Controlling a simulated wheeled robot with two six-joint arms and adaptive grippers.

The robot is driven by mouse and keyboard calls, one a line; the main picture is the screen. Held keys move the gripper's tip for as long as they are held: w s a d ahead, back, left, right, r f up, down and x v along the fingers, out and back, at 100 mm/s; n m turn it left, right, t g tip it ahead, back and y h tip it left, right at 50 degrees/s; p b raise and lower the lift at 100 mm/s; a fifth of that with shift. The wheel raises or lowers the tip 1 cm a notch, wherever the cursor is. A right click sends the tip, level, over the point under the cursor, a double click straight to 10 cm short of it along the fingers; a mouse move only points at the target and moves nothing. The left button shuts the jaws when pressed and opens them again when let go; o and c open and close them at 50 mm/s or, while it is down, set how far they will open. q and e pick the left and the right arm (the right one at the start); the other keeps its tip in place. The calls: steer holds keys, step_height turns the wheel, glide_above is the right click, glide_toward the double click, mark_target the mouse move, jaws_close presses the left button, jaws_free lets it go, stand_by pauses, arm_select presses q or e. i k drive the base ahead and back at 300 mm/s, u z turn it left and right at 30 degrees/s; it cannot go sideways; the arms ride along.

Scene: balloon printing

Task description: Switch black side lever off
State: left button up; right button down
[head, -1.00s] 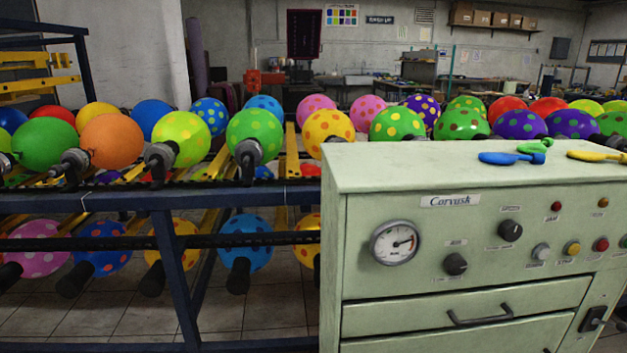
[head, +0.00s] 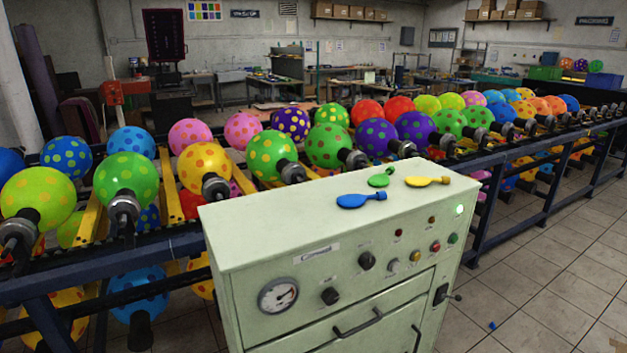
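The black side lever (head: 441,294) sits on the right part of the pale green control cabinet's front (head: 245,325), on a dark plate below the buttons. Its handle sticks out to the right, roughly level, with a dark knob at the end. A round light (head: 459,210) at the cabinet's upper right glows pale green. Neither of my grippers is in view.
Blue (head: 361,199), green (head: 382,177) and yellow (head: 427,181) deflated balloons lie on the cabinet top. A long rack (head: 500,205) of printed balloons runs behind the cabinet. Tiled floor (head: 560,270) is open at the right, with a small blue piece (head: 492,325) on it.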

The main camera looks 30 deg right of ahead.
mark_target(457, 297)
steer(key=z, duration=1.95)
steer(key=i, duration=1.7)
steer(key=u, duration=0.7)
